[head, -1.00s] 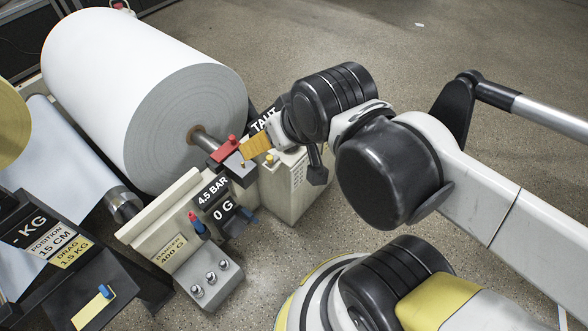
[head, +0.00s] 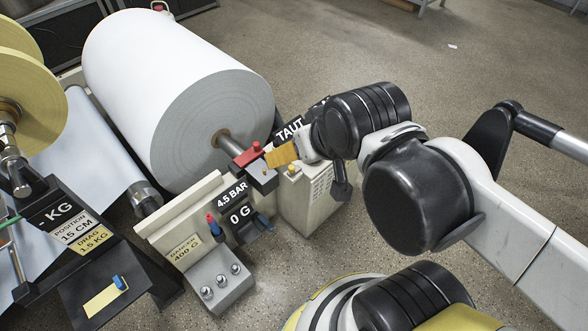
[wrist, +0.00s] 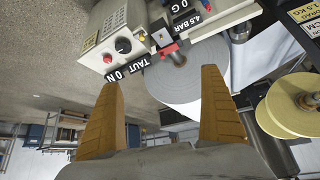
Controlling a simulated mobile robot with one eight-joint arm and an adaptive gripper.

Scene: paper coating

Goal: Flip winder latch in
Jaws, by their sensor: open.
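The winder latch looks to be the red piece (head: 248,155) on a grey block at the end of the roll's shaft (head: 224,140). The red piece also shows in the wrist view (wrist: 169,49), above the shaft end. My gripper (head: 281,155) is just right of the red piece and grey block in the head view. Its orange fingers are spread wide in the wrist view (wrist: 158,75), with nothing between them. The red piece lies beyond the fingertips there and looks apart from them. The head view does not show clearly whether the fingers touch the block.
The big white paper roll (head: 150,70) fills the area behind the latch. The 4.5 BAR panel (head: 233,195) and a cream control box (head: 312,195) with a TAUT label stand close by. A yellow reel (head: 35,85) is at left. Open floor lies at upper right.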

